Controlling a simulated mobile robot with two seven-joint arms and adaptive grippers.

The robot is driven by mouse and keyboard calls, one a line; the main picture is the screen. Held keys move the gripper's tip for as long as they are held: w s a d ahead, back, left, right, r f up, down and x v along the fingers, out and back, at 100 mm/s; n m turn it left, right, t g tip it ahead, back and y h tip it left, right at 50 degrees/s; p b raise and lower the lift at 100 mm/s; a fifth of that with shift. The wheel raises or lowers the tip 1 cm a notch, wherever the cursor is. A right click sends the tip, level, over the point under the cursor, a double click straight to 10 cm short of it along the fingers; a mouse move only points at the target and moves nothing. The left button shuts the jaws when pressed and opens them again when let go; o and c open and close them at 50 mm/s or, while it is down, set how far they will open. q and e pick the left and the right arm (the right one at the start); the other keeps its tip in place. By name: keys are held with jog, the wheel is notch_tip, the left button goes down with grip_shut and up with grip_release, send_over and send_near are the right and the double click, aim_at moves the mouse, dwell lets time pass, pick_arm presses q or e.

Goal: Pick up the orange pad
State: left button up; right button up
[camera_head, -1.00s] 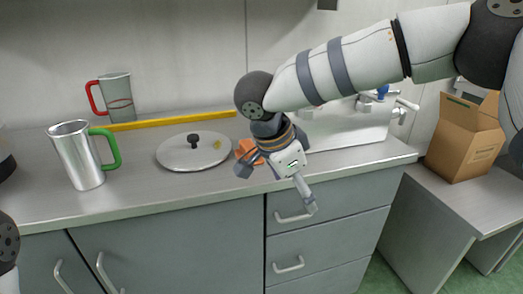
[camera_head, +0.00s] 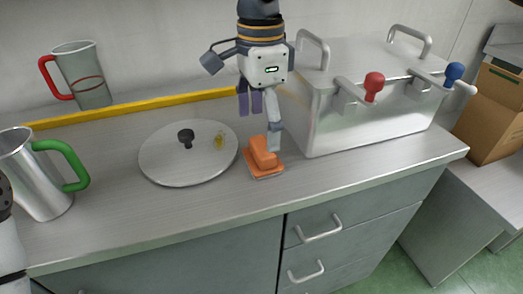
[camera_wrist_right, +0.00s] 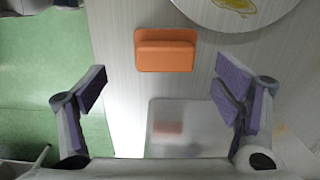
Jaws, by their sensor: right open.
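The orange pad (camera_head: 263,156) lies on the metal counter, just right of the round lid. It has a raised block grip on a flat base. In the right wrist view the orange pad (camera_wrist_right: 165,50) lies ahead of the fingers, near the top, apart from both. My right gripper (camera_head: 258,122) is above the counter, pointing down, with one finger in front of part of the pad's edge. In the wrist view its purple-padded fingers (camera_wrist_right: 160,96) are wide apart with nothing between them. My left gripper does not show.
The round lid (camera_head: 165,162) with a black knob lies left of the pad. A steel box (camera_head: 375,125) with red and blue knobs stands close on the right. Green-handled (camera_head: 40,185) and red-handled (camera_head: 85,80) jugs stand at the left. A yellow strip (camera_head: 150,106) runs along the back.

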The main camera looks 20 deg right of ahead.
aim_at(262, 145)
jog(key=f, duration=0.6)
jog(key=shift+w+d+f, duration=0.15)
jog(key=shift+w+d, duration=0.1)
jog(key=shift+w, duration=0.15)
jog(key=c, duration=1.3)
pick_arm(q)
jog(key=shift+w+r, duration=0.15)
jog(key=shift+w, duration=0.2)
pick_arm(e)
jog(key=shift+o, duration=0.2)
